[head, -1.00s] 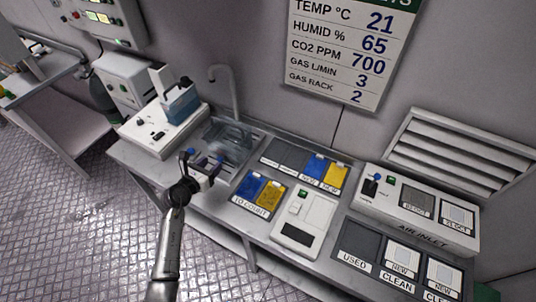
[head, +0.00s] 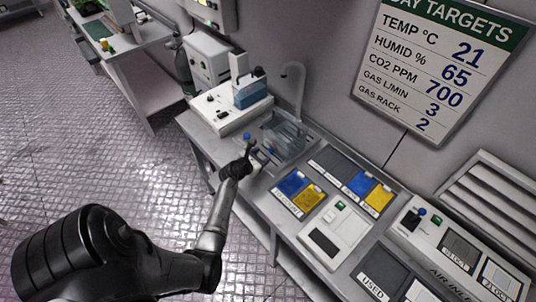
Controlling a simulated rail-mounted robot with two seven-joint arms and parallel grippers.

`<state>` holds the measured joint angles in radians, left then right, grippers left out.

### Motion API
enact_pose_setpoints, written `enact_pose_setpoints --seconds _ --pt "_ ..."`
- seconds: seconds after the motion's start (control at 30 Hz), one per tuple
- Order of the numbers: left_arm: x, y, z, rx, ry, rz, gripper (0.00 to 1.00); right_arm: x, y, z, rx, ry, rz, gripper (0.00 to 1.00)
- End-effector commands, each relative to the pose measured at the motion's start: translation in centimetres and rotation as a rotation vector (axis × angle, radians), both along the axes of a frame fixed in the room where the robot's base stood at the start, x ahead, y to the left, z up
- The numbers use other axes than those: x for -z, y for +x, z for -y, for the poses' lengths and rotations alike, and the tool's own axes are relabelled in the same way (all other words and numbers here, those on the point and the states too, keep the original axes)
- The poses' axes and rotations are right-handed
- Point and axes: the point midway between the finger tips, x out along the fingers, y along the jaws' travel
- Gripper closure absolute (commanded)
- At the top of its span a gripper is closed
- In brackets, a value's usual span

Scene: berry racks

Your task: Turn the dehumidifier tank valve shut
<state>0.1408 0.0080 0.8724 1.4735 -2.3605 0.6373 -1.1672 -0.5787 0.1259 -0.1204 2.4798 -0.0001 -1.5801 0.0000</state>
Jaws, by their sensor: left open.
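The white unit with a blue-tinted tank (head: 250,93) stands at the far left end of the bench and looks like the dehumidifier. A dark knob and small controls show on its white base (head: 228,114). I cannot clearly tell which part is the tank valve. A small round blue thing (head: 246,135) shows right at the tips of my left gripper, in front of the sink; I cannot tell whether they touch. My left gripper (head: 248,147) is open above the bench's front edge, to the right of and nearer than the white unit. My right gripper is out of view.
A sink (head: 284,138) with a curved tap (head: 296,80) lies right of the white unit. Blue and yellow pads, a white scale-like device (head: 338,232) and an air inlet box (head: 455,245) fill the bench further right. The floor at left is clear.

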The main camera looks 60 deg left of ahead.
Motion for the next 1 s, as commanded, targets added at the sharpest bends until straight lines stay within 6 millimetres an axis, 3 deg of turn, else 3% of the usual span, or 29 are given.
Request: enact_pose_setpoints --seconds 0.3,0.77,1.0 --pt "1.5 3.3 -1.2 0.0 -0.001 0.001 0.48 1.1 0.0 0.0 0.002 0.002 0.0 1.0" --pt "1.7 4.0 -1.4 0.0 0.0 0.0 0.48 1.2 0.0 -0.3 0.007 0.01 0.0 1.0" --pt "1.7 4.0 -1.4 0.0 0.0 0.0 0.69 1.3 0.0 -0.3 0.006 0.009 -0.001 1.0"
